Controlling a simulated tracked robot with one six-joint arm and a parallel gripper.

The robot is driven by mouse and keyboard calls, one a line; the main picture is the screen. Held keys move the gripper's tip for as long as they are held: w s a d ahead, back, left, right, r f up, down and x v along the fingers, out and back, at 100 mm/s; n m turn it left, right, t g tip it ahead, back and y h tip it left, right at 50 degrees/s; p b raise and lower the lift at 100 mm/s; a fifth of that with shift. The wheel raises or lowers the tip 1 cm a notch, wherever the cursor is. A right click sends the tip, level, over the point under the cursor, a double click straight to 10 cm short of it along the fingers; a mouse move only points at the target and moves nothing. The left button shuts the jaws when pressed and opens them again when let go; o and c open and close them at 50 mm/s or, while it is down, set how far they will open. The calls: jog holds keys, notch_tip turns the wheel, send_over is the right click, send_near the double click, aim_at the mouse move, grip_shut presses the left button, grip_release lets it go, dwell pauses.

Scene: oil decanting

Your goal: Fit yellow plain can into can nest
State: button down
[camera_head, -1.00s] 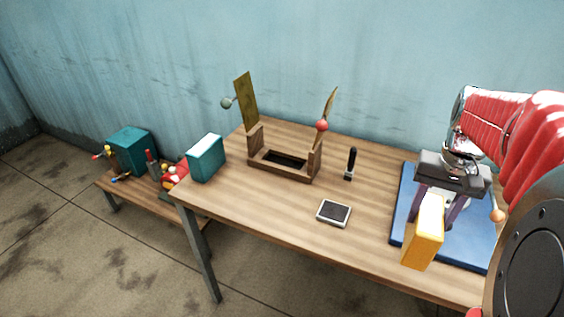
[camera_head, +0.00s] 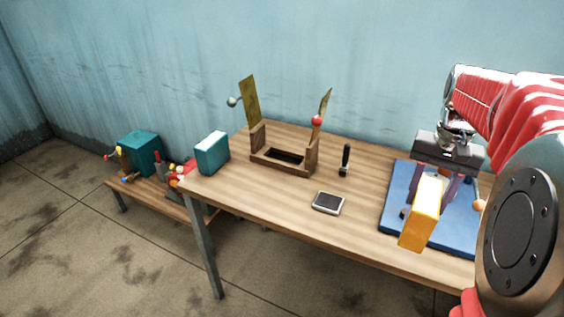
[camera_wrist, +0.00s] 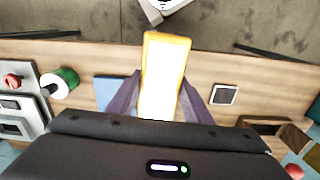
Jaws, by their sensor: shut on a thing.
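The yellow plain can (camera_head: 423,213) is a flat rectangular block. My gripper (camera_head: 428,187) is shut on it and holds it over the front part of the blue mat. In the wrist view the can (camera_wrist: 165,75) stands out between my two purple fingers (camera_wrist: 160,100), its pale face lit. The likely can nest is the wooden frame (camera_head: 283,170) with a dark rectangular opening, at the back middle of the table. Two upright yellowish flaps (camera_head: 250,100) rise from its ends. Its edge also shows at the lower right in the wrist view (camera_wrist: 262,124).
A small dark-faced scale-like box (camera_head: 328,203) and a black-handled tool (camera_head: 345,160) lie between the frame and the blue mat (camera_head: 452,242). A teal can (camera_head: 212,153) stands at the table's left end. A low bench (camera_head: 150,196) holds more items.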

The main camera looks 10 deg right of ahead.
jog(key=w+a+r+n, duration=0.1)
jog(key=w+a, duration=0.3)
jog(key=w, duration=0.4)
jog(key=w+a+r+n, duration=0.1)
jog(key=w+a, duration=0.4)
jog(key=w, duration=0.3)
jog(key=w+a+f+n, duration=0.1)
jog(key=w+a+f, duration=0.1)
jog(key=w+a, duration=0.2)
jog(key=w+a+f+n, duration=0.1)
jog(key=w+a, duration=0.3)
jog(key=a, duration=0.6)
jog(key=shift+w+a+f, duration=0.2)
jog(key=shift+a+f, duration=0.05)
jog(key=shift+f, duration=0.45)
jog(key=shift+s, duration=0.1)
